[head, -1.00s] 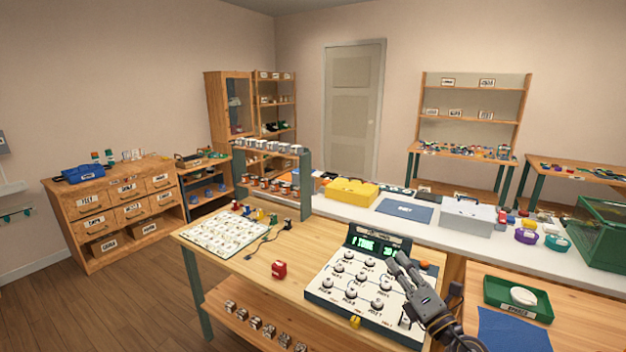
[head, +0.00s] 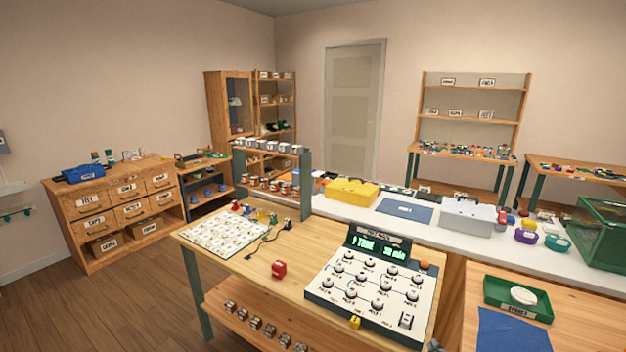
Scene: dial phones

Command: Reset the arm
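The dial panel (head: 334,308) lies on the wooden table, with several black-and-white knobs on its light face. Its display (head: 378,249) is lit with green text. An orange button (head: 424,265) sits at its upper right corner, and a black-and-white switch (head: 406,320) at its lower right. A yellow piece (head: 355,322) is at its front edge. Neither of my grippers is in the head view. A small dark part (head: 435,345) shows at the bottom edge, right of the panel; it looks like part of my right arm.
A green tray (head: 518,299) and a blue mat (head: 513,331) lie to the right.

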